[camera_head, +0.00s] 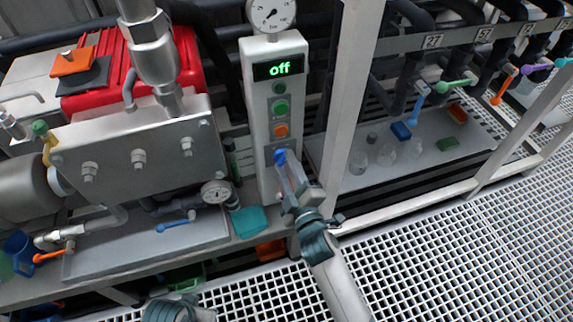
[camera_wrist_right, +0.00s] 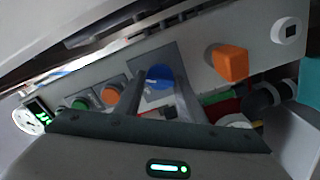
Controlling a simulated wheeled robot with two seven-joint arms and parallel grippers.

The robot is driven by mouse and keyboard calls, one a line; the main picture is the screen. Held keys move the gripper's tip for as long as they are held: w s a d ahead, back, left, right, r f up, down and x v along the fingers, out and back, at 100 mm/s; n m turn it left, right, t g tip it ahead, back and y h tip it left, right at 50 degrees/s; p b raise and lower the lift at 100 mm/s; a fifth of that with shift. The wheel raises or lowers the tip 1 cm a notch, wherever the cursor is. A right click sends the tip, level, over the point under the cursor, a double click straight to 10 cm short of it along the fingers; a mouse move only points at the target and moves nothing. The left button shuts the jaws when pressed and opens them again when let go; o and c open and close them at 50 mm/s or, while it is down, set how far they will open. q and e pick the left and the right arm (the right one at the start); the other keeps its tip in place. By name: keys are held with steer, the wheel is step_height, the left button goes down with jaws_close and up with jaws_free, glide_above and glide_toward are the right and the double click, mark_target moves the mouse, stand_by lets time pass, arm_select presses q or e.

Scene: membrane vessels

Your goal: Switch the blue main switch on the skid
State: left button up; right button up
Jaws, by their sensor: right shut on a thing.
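The blue main switch (camera_head: 280,157) is a round knob low on the pale control column (camera_head: 259,75) of the skid. In the right wrist view, the blue switch (camera_wrist_right: 160,76) sits between the two fingertips of my right gripper (camera_wrist_right: 160,86). The fingers hide part of the knob, and I cannot tell its angle.
A green button (camera_head: 280,107) and an orange button (camera_head: 281,130) sit above the switch. A gauge (camera_head: 270,14) tops the column. A white post (camera_head: 350,85) stands right of it. Grating floor (camera_head: 460,260) is free at right.

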arm_select(q)
steer(key=shift+d+f, duration=0.2)
arm_select(e)
steer(key=o, duration=0.9)
arm_select(q)
steer(key=shift+s, duration=0.15)
arm_select(e)
steer(key=shift+o, duration=0.7)
steer(key=shift+s, duration=0.1)
arm_select(q)
steer(key=shift+b+v, duration=0.3)
steer(key=shift+v, duration=0.6)
arm_select(e)
steer(key=v, duration=1.7)
arm_select(q)
steer(key=shift+r, duration=0.1)
arm_select(e)
steer(key=shift+s, duration=0.1)
steer(key=shift+f, duration=0.1)
